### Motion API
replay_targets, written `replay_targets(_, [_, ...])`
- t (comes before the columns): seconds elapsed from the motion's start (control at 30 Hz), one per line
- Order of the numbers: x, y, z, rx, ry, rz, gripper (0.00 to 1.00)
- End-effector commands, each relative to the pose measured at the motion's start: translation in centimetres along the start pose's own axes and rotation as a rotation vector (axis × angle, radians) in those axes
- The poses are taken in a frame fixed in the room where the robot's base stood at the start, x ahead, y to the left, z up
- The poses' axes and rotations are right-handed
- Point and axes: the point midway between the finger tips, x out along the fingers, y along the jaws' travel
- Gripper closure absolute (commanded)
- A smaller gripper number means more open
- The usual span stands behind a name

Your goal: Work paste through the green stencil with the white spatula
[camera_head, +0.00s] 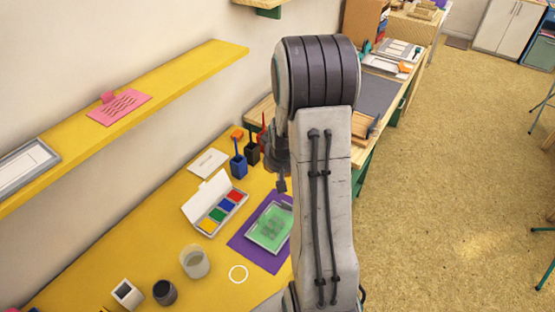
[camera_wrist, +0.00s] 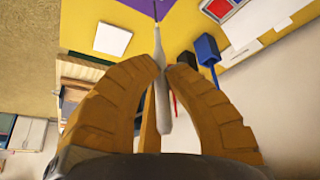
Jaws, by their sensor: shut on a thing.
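The green stencil (camera_head: 268,229) sits in a pale frame on a purple mat (camera_head: 243,241) on the yellow table, its right side partly hidden by my arm. My gripper (camera_wrist: 164,67) is shut on the white spatula (camera_wrist: 163,102) in the wrist view. The spatula's handle passes between the brown fingertips, and its far end points toward the purple mat (camera_wrist: 115,12) at the picture's top. The spatula's tip is dark and narrow there, and I cannot tell if it touches anything. In the head view my gripper is mostly behind my arm, left of it and near the stencil's far end.
An open paint box (camera_head: 215,214) with coloured pads stands left of the mat. Blue, black and red holders (camera_head: 238,167) stand behind it. A yellow shelf (camera_head: 190,72) runs along the wall.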

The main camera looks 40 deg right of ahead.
Motion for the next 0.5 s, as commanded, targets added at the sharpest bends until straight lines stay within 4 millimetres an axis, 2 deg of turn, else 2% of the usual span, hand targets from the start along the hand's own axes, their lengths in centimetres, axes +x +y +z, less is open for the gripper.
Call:
replay_targets(0.27, [0.6,0.0,0.2,-0.002,-0.026,-0.003,1.00])
replay_targets(0.5, [2.1,-0.1,0.9,-0.002,-0.027,-0.003,1.00])
